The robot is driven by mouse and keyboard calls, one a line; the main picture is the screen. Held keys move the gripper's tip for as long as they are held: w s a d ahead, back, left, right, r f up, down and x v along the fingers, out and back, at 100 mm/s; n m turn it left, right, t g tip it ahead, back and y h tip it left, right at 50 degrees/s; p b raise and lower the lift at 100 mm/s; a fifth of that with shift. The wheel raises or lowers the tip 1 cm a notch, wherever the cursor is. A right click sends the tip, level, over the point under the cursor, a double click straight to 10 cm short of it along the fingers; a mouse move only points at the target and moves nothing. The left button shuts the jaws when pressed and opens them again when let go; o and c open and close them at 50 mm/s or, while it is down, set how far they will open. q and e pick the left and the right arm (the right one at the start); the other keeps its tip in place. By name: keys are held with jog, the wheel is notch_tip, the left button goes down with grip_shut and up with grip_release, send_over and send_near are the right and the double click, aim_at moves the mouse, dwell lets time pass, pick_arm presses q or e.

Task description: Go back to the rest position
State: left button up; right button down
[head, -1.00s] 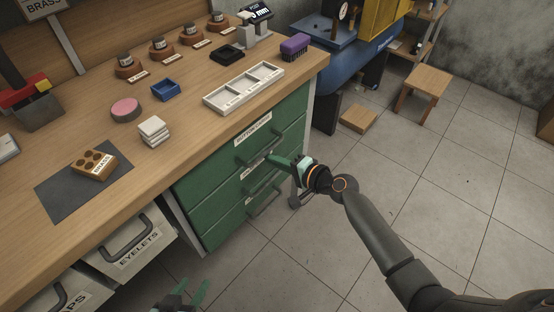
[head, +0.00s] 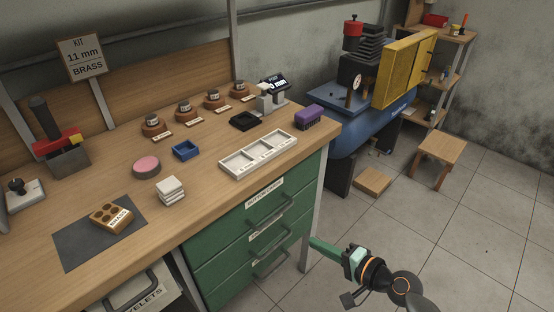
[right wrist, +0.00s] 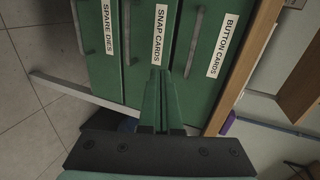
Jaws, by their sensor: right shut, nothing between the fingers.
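My right gripper (head: 318,243) is at the lower right of the head view, off the corner of the bench and out over the floor. Its green fingers are together with nothing between them. In the right wrist view the shut fingers (right wrist: 159,85) point at the green drawer fronts (right wrist: 148,50), labelled Spare Dies, Snap Cards and Button Cards. In the head view the green drawer unit (head: 240,262) stands left of the gripper, and its drawers look shut. I see a gap between gripper and handles in the head view. My left gripper is out of view.
A blue compressor (head: 350,130) and a stool (head: 440,152) stand behind.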

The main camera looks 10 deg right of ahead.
jog(key=s+a+f+n+g+h, duration=0.1)
jog(key=s+f+n+h, duration=0.2)
jog(key=s+f+n, duration=0.45)
jog(key=s+a+f+n+g+h, duration=0.15)
jog(key=s+n, duration=0.35)
jog(key=s, duration=0.5)
pick_arm(q)
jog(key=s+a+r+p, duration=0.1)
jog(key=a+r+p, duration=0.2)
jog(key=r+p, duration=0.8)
jog(key=p, duration=0.4)
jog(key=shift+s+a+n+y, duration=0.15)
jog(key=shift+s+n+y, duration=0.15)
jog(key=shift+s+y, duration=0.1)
pick_arm(e)
jog(key=s+d+r+h, duration=0.1)
jog(key=d+r+h, duration=0.1)
jog(key=r, duration=0.9)
jog(key=shift+s+d, duration=0.35)
jog(key=shift+d, duration=0.5)
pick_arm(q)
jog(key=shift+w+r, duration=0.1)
pick_arm(e)
jog(key=shift+f, duration=0.1)
jog(key=c, duration=1.6)
grip_release()
